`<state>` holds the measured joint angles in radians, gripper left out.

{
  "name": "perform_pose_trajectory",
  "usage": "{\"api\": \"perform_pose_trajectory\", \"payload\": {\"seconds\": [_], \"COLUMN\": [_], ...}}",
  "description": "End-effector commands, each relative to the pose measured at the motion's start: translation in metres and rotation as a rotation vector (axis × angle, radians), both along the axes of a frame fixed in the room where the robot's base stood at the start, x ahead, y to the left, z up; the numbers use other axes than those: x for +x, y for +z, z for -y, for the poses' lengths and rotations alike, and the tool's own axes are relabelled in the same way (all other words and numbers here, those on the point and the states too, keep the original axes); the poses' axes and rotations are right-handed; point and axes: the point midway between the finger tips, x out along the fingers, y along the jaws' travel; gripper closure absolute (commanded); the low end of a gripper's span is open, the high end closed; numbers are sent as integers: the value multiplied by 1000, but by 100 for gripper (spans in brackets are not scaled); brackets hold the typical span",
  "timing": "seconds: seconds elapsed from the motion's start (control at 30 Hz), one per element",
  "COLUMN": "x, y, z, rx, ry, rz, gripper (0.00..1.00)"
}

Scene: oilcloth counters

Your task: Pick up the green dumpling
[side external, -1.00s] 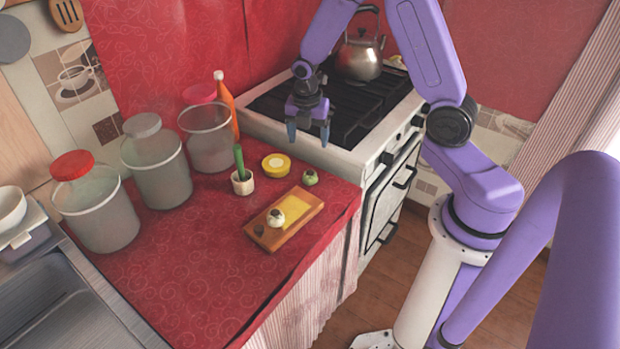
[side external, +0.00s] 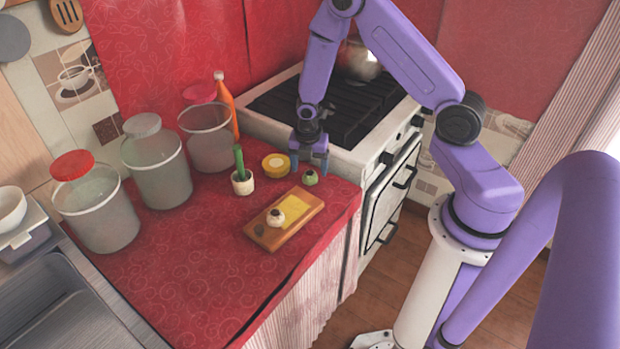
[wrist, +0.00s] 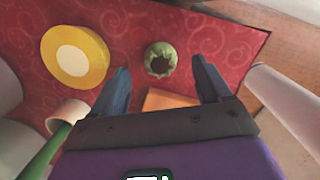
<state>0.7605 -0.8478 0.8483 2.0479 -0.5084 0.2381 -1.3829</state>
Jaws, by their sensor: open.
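The green dumpling (side external: 310,177) is small and round with a dark top. It sits on the red cloth of the counter, just behind the wooden board. In the wrist view the green dumpling (wrist: 161,59) lies ahead of and between my two fingertips. My gripper (side external: 309,163) is open and empty, a little above and behind the dumpling in the side view. In the wrist view my gripper (wrist: 163,72) shows both dark fingers spread apart.
A wooden board (side external: 305,213) carries a pale dumpling (side external: 276,218) and a small dark item. Several jars and an orange bottle (side external: 226,100) are further left; the stove (side external: 345,160) is behind.

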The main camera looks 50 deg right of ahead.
Motion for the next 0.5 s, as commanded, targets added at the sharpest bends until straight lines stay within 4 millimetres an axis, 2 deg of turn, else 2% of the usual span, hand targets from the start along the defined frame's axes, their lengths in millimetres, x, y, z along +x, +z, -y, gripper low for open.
{"api": "perform_pose_trajectory", "payload": {"seconds": [0.2, 0.5], "x": [0, 1], "y": [-25, -33], "z": [2, 2], "rx": [0, 0], "ry": [-1, -2], "rz": [-1, 0], "gripper": [23, 23]}}
